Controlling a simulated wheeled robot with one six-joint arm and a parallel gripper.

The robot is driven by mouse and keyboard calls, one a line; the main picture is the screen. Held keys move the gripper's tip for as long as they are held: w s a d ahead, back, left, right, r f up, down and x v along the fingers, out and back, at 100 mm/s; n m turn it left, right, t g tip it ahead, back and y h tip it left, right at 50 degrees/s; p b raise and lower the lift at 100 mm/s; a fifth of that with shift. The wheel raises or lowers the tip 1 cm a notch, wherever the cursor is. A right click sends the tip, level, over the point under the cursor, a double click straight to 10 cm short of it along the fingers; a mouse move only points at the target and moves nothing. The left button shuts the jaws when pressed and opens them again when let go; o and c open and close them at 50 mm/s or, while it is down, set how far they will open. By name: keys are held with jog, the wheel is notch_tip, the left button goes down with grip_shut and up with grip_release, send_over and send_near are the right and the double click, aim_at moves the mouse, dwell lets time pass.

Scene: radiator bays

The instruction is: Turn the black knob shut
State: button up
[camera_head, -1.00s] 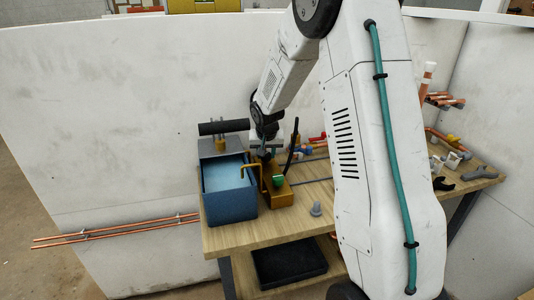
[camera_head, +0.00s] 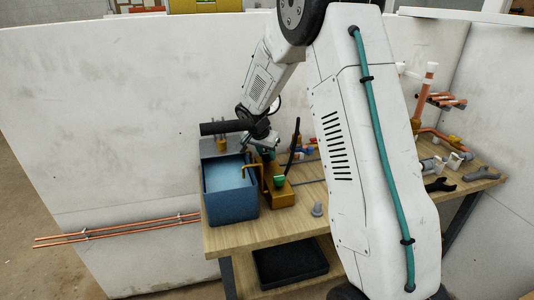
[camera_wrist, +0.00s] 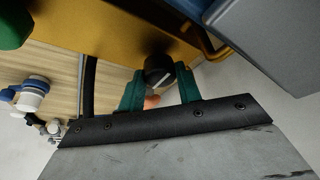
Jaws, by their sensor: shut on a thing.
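The black knob (camera_wrist: 158,69) shows in the wrist view against the side of an ochre block (camera_wrist: 120,35). It is dark and round with a pale line across it. My gripper (camera_wrist: 160,84) has one green finger on each side of the knob and is shut on it. In the head view my gripper (camera_head: 264,146) is at the back of the ochre block (camera_head: 280,196), behind a green knob (camera_head: 279,181). The black knob cannot be made out in the head view.
A blue open box (camera_head: 230,205) stands left of the block on the wooden bench (camera_head: 240,237). A dark roll (camera_head: 222,127) lies behind it. A thin black upright (camera_head: 293,145) and a bent yellow pipe (camera_head: 251,168) are close to my gripper. Fittings lie to the right.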

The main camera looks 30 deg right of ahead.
jog(key=shift+f, duration=0.1)
jog(key=o, duration=1)
jog(key=v, duration=0.8)
